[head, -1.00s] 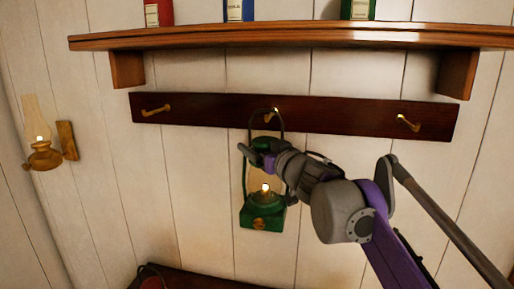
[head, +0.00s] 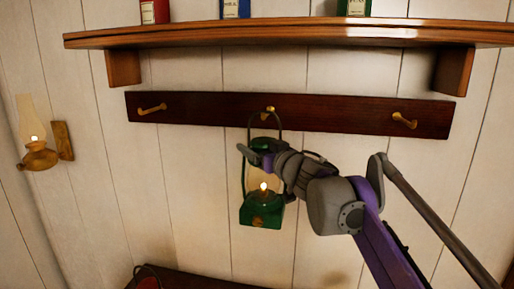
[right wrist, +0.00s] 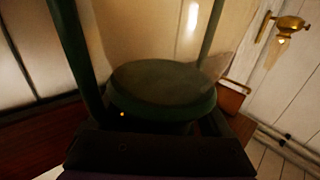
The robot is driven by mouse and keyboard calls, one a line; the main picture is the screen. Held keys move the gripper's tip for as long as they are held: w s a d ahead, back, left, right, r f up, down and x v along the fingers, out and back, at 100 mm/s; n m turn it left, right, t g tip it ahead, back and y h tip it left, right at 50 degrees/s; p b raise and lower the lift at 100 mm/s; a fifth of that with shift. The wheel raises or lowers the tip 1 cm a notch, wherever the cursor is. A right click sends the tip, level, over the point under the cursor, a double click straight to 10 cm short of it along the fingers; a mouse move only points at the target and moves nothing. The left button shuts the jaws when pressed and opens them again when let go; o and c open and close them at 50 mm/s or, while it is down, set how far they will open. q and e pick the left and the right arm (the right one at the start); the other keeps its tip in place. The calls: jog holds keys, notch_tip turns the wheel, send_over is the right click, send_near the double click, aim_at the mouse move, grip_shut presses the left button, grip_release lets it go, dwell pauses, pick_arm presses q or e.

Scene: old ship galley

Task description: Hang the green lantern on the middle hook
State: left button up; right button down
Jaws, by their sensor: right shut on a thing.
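The green lantern (head: 262,215) hangs upright in front of the wall with its flame lit. My right gripper (head: 258,154) is shut on its upper part, just below the wire handle. The handle's loop reaches up to the brass middle hook (head: 268,111) and overlaps it in the head view. I cannot tell whether the loop is over the hook or only in front of it. In the right wrist view the lantern's round green cap (right wrist: 163,88) sits between the two handle sides, above the dark gripper body. My left gripper is out of view.
The dark hook rail (head: 340,113) also bears a left hook (head: 152,109) and a right hook (head: 404,121). A wooden shelf (head: 290,34) with several bottles juts out above. A lit wall lamp (head: 38,152) is at the left. A dark wooden surface (head: 200,281) lies below.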

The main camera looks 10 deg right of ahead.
dwell(0.3)
grip_release()
